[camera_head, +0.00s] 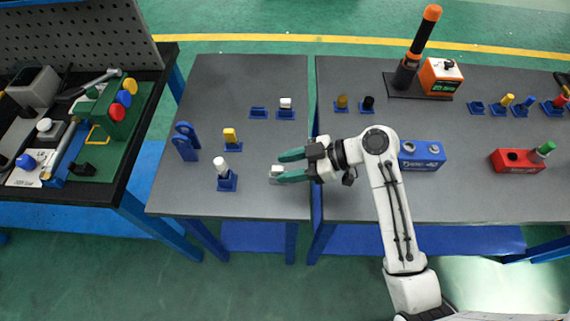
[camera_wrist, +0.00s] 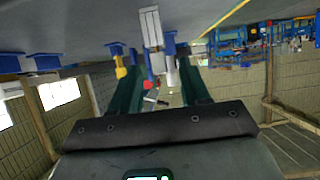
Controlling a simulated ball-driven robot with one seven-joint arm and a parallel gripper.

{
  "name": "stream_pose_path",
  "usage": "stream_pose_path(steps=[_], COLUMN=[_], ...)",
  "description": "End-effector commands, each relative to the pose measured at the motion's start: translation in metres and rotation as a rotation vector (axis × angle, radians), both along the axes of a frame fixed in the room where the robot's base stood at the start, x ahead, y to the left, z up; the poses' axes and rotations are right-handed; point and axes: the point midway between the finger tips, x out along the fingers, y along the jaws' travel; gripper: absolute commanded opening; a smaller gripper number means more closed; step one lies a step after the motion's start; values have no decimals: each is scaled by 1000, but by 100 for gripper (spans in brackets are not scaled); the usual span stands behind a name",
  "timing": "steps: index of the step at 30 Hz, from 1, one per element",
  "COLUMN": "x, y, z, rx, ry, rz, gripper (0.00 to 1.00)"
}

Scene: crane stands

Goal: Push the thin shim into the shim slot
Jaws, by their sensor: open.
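My gripper (camera_head: 280,167) is open, its two green fingers pointing left over the left table. A small grey-white block (camera_head: 276,171) stands at the fingertips, beside the lower finger; I cannot tell whether they touch. In the wrist view, a pale grooved block (camera_wrist: 151,27) shows beyond and between the open fingers (camera_wrist: 160,78). Behind the gripper, one blue holder (camera_head: 286,113) carries a white piece (camera_head: 286,102), and a blue holder (camera_head: 258,113) beside it looks empty. I cannot tell for certain which piece is the thin shim or which is the shim slot.
On the left table (camera_head: 215,90) stand a yellow piece (camera_head: 230,135), a white-topped piece in a blue holder (camera_head: 227,181) and a blue forked stand (camera_head: 186,141). The right table carries a blue block (camera_head: 422,155) near my arm, and a red block (camera_head: 517,161). A narrow gap separates the tables.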

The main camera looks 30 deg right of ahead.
Motion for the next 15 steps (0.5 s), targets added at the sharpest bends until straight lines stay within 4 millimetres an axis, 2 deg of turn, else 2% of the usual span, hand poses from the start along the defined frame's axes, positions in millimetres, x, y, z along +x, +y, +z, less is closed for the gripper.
stream_pose_path(steps=[15], x=[-18], y=[-26], z=[17], rx=[1], ry=[-1], rz=[-1], gripper=[46])
